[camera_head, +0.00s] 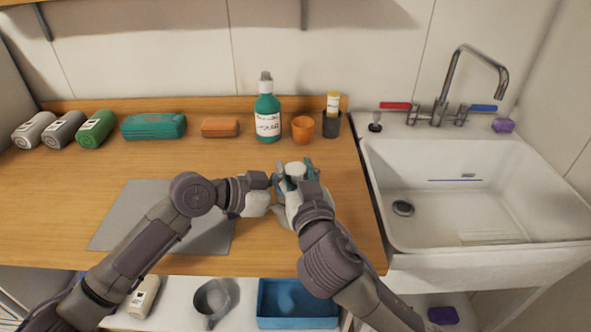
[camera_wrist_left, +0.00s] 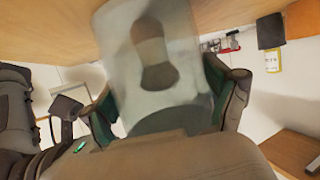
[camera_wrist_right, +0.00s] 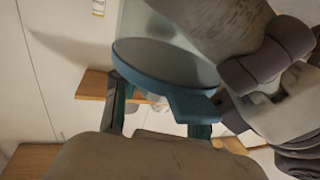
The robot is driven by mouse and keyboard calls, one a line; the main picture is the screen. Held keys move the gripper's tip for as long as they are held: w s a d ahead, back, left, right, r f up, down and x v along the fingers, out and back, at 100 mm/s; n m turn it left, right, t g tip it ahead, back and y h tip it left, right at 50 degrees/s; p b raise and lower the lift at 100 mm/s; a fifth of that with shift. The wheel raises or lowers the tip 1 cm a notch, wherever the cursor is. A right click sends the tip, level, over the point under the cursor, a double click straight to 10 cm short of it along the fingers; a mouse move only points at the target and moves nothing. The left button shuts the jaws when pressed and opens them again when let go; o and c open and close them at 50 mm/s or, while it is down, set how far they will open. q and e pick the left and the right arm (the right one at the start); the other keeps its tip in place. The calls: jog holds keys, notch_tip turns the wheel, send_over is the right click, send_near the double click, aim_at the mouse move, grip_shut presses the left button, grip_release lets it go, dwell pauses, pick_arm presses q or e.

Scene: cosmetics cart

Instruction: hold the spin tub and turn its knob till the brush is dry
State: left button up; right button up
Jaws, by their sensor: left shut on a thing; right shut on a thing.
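The spin tub (camera_wrist_left: 120,65) is a translucent, cloudy vessel in the left wrist view, between the green-padded fingers of my left gripper (camera_wrist_left: 160,110). A brown shape, which looks like the brush (camera_wrist_left: 155,60), shows blurred inside it. In the right wrist view the tub has a round blue lid (camera_wrist_right: 165,65) with a blue knob arm (camera_wrist_right: 195,104) at its edge. My right gripper (camera_wrist_right: 160,118) is shut at this knob; the exact contact is partly hidden. In the head view both grippers meet over the counter, and my right gripper (camera_head: 295,175) covers most of the tub.
A teal bottle (camera_head: 267,115), orange cup (camera_head: 303,130) and dark cup (camera_head: 331,125) stand just behind the grippers. A grey mat (camera_head: 130,215) lies left. Rolled towels (camera_head: 96,130) line the back. The sink (camera_head: 470,190) is right; a blue bin (camera_head: 297,305) is below.

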jog(key=shift+r+m+h, duration=0.1)
jog(key=shift+m+h, duration=1.2)
jog(key=shift+h, duration=0.5)
jog(key=shift+d+h, duration=0.1)
jog(key=shift+h, duration=0.4)
jog(key=o, duration=1.2)
jog(key=shift+y, duration=0.3)
